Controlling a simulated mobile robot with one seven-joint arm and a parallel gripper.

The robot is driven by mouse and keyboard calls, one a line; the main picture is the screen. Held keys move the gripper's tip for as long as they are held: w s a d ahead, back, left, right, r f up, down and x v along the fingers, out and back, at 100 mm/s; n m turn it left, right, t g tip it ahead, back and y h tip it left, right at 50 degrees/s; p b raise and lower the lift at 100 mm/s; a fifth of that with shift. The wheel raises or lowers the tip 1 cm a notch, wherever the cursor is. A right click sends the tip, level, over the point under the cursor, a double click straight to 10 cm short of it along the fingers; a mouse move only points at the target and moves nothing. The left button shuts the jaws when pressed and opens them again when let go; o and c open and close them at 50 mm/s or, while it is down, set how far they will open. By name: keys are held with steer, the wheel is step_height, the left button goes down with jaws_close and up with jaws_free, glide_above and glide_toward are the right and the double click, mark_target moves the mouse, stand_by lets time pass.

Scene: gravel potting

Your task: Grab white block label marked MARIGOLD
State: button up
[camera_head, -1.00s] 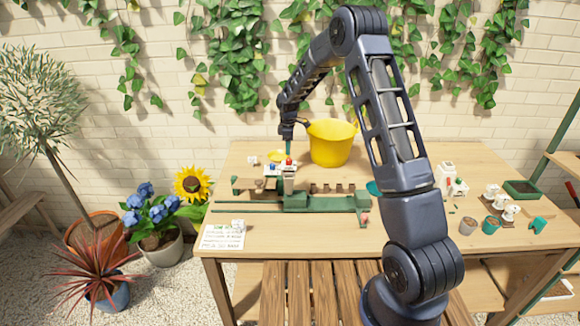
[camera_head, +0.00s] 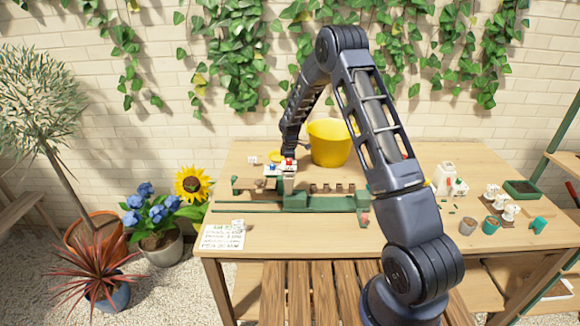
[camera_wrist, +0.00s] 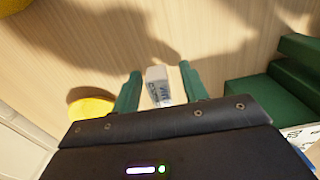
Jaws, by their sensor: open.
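In the wrist view, a small white block label (camera_wrist: 157,84) with dark lettering stands between the two green fingers of my gripper (camera_wrist: 158,70). The lettering is only partly visible, and I cannot read the full word. The fingers are apart, one on each side of the block, with a small gap showing on both sides. In the head view my gripper (camera_head: 289,157) is low over the back left of the table, beside the small white and red items. I cannot make out the block between the fingers there.
A yellow disc (camera_wrist: 91,107) lies left of the fingers in the wrist view. A green structure (camera_wrist: 275,95) stands close on the right. A yellow bucket (camera_head: 330,143) stands right of my gripper. A printed sheet (camera_head: 222,237) lies at the table's front left.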

jaws_close()
steer(key=shift+r, duration=0.15)
